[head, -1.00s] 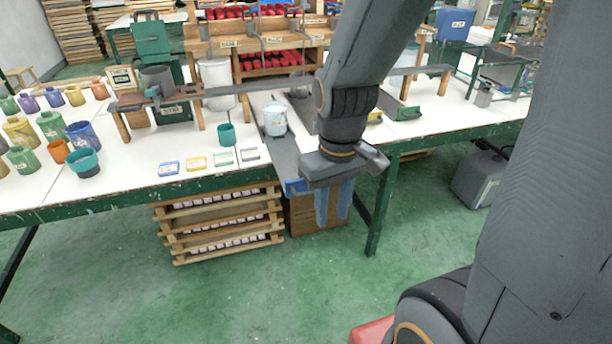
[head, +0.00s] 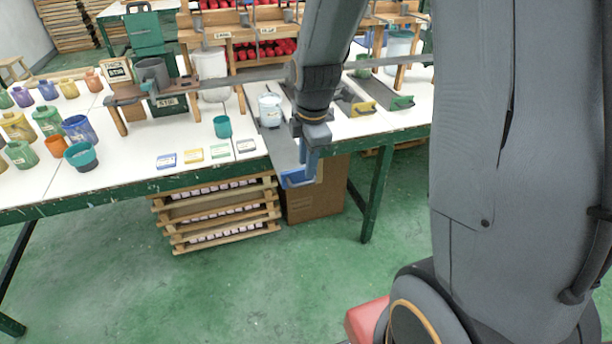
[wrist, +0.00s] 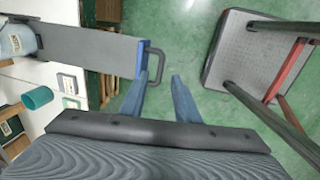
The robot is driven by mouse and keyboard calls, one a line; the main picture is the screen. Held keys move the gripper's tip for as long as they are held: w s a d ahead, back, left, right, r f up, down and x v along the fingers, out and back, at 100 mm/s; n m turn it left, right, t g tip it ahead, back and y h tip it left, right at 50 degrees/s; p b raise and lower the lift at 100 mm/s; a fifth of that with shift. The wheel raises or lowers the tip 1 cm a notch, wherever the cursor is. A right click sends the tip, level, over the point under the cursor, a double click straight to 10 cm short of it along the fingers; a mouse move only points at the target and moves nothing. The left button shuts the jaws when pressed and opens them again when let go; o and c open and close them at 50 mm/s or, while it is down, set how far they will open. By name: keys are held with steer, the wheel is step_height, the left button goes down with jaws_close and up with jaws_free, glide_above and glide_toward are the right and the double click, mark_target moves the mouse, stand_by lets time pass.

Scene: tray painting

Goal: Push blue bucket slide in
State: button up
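The blue bucket slide (head: 281,150) is a long grey tray with a blue front end and handle (head: 298,179), sticking out past the table's front edge. A pale bucket (head: 270,112) stands on its back part. In the wrist view the grey slide (wrist: 95,45) runs left from its blue end, with a dark handle (wrist: 154,62) on it. My gripper (head: 309,160) is at the slide's front end.
Yellow (head: 363,108) and green (head: 401,103) slide ends lie to the right on the table. A teal cup (head: 222,127) and small coloured label cards (head: 193,155) lie to the left. A cardboard box (head: 322,190) and wooden pallets (head: 220,215) stand below.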

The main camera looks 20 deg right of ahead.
mark_target(305, 183)
steer(key=shift+w+f, duration=0.15)
steer(key=shift+f, duration=0.85)
steer(key=shift+w+f, duration=0.2)
steer(key=shift+f, duration=0.8)
steer(key=shift+w+f, duration=0.15)
steer(key=shift+f, duration=0.85)
jaws_close()
